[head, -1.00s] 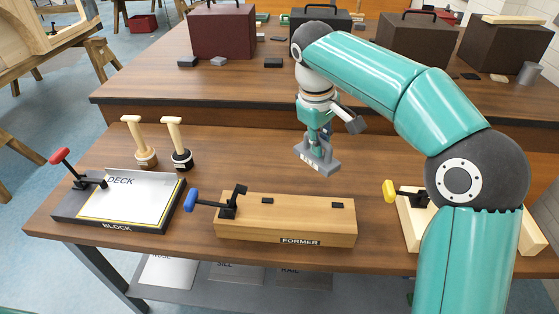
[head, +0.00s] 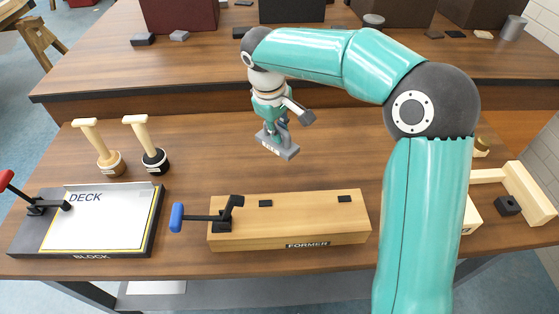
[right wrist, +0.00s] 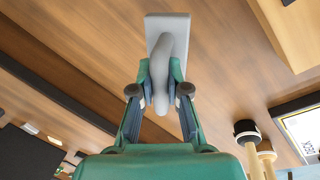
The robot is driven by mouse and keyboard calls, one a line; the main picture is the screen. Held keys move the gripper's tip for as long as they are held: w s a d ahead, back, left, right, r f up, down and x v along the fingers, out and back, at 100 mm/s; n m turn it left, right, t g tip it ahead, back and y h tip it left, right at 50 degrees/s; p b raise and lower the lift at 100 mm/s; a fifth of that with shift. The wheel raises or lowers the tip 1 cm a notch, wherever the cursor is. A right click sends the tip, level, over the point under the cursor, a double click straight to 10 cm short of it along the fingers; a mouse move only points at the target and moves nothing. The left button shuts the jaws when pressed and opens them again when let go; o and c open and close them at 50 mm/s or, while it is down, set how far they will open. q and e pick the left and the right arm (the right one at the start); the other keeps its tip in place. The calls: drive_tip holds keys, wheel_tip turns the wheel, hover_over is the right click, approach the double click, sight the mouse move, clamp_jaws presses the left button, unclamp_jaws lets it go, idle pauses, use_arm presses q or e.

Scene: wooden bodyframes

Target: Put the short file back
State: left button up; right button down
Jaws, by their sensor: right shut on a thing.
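My right gripper (head: 280,122) is above the middle of the near table, behind the former block. It is shut on a small grey tool (head: 277,145) with a flat body and a pale label on its near edge, which I take to be the short file. In the right wrist view the fingers (right wrist: 159,90) close around its curved grey handle (right wrist: 172,60), and its flat plate (right wrist: 160,22) lies beyond them. I cannot tell whether the tool touches the table. The label is too small to read. My left gripper is not in view.
The wooden FORMER block (head: 290,232) with a blue-handled clamp (head: 177,218) stands in front. The DECK sheet (head: 95,222) on the BLOCK board is at left, with two mallet-like tools (head: 103,150) (head: 148,148) behind it. Tabletop around the gripper is clear.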

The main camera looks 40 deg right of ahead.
wheel_tip(320, 180, down, 10)
drive_tip(key=shift+f, duration=0.15)
idle(0.3)
drive_tip(key=shift+s+f+b, duration=0.1)
drive_tip(key=shift+b, duration=0.25)
drive_tip(key=c, duration=1.2)
unclamp_jaws()
drive_tip(key=shift+o, duration=0.2)
drive_tip(key=r, duration=0.4)
drive_tip(key=a+r, duration=0.1)
drive_tip(key=r, duration=0.3)
drive_tip(key=a+r+p, duration=0.1)
drive_tip(key=r, duration=0.3)
drive_tip(key=shift+s+a, duration=0.15)
drive_tip(key=shift+s, duration=0.15)
